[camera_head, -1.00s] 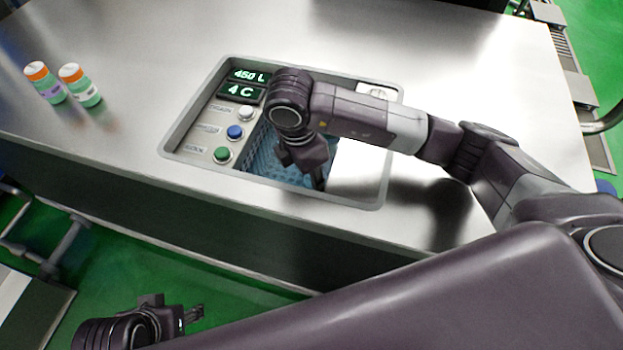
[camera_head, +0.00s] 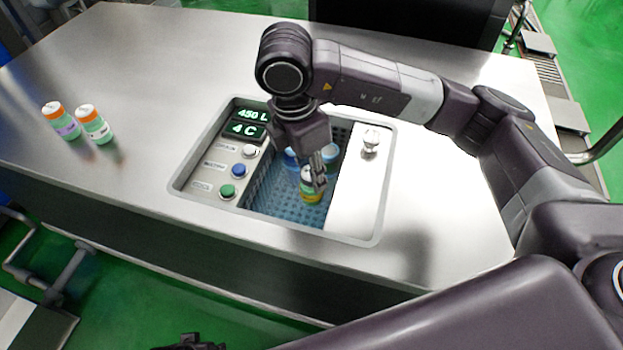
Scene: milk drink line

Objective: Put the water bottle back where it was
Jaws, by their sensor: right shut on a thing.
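My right gripper (camera_head: 318,172) points down over the open recess in the metal counter and is shut on a small bottle (camera_head: 311,192). The bottle is upright, with a yellow base and a green and pale label. Only a dark tip of my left gripper (camera_head: 192,342) shows at the bottom edge.
Two orange-capped bottles (camera_head: 95,125) stand on the counter at the left. The recess's metal rim (camera_head: 300,228), a button panel (camera_head: 238,172) and a white cover with a knob (camera_head: 370,142) surround the opening. The counter is clear between bottles and recess.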

